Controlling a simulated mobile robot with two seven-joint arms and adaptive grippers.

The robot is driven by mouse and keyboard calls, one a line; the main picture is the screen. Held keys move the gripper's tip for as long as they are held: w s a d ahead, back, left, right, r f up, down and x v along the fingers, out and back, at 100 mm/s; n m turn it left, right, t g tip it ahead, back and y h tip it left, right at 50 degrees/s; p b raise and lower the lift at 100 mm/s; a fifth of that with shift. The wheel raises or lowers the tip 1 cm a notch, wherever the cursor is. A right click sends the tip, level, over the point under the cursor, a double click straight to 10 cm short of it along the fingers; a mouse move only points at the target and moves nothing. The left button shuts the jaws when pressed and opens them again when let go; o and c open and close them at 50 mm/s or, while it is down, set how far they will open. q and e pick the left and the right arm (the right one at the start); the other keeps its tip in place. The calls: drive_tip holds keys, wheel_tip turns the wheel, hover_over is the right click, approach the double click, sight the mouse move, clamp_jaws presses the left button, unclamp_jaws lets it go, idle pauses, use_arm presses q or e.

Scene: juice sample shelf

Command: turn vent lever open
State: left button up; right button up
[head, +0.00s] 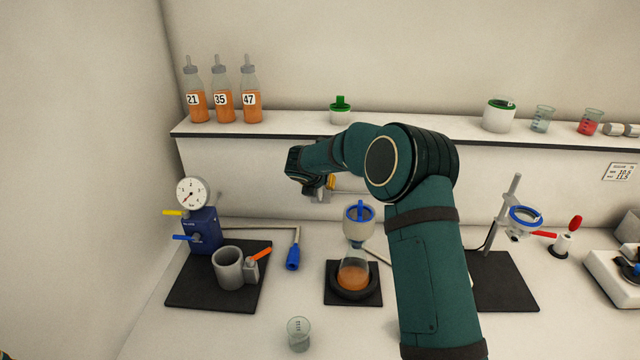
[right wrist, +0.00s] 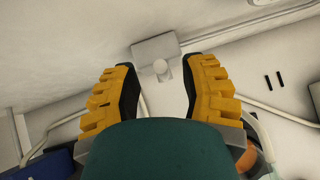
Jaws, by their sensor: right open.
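My right gripper (head: 318,190) is in front of the wall below the shelf, between the gauge unit and the flask. In the right wrist view its yellow-padded fingers (right wrist: 165,88) are apart, with nothing held. Beyond and between the fingertips is a grey block (right wrist: 155,46) with a small pale knob (right wrist: 161,68); I cannot tell whether this is the vent lever. The blue gauge unit (head: 205,233) has a yellow lever (head: 173,212) and a blue lever (head: 184,237), both pointing left. No label shows which is the vent. My left gripper is not clearly visible.
A grey cup (head: 229,268) with an orange handle and a blue-ended hose (head: 293,257) are below left. A flask with orange liquid (head: 352,277) stands under a blue-rimmed funnel (head: 359,222). Several bottles and beakers line the shelf (head: 285,127). A small beaker (head: 299,333) stands in front.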

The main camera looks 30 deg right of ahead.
drive_tip(key=v, duration=1)
drive_tip(key=shift+s+f, duration=0.1)
drive_tip(key=shift+f, duration=0.05)
